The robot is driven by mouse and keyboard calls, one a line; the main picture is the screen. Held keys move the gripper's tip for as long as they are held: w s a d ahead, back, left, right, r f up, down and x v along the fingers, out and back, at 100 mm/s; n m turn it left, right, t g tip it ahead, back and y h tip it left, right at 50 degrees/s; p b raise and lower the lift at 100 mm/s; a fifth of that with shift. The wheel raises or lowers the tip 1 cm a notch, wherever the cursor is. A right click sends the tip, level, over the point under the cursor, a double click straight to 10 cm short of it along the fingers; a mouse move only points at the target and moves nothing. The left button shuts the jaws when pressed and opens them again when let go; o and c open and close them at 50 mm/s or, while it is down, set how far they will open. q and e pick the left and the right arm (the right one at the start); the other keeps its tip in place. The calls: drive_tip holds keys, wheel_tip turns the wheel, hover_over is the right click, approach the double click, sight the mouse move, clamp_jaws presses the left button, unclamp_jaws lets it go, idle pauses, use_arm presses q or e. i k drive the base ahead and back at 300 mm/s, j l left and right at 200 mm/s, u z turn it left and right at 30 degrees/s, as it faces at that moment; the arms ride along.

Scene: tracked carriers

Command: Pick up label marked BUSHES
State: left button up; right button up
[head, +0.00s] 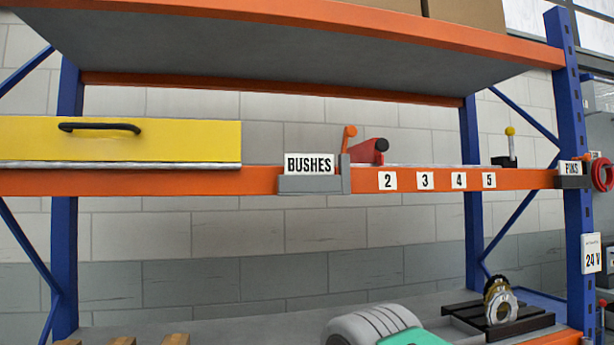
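The label marked BUSHES (309,164) is a white card with black letters. It stands upright in a grey holder (308,185) on the front of the orange shelf beam, left of the number 2 tag. Its face is unobstructed. Neither of my grippers is clearly identifiable in the head view. A grey rounded part with a green patch (375,325) shows at the bottom edge; I cannot tell what it is.
A yellow drawer (120,140) with a black handle is at the left. A red cylindrical item (368,152) sits just right of the label. Number tags (425,181) line the orange beam (525,179). A PINS label (570,168) is by the blue post (570,100). An upper shelf (270,60) overhangs.

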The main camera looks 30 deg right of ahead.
sight(294, 164)
drive_tip(key=i+j+z, duration=0.15)
drive_tip(key=z, duration=0.3)
drive_tip(key=i+j+z, duration=0.15)
drive_tip(key=z, duration=0.25)
drive_tip(key=j, duration=0.1)
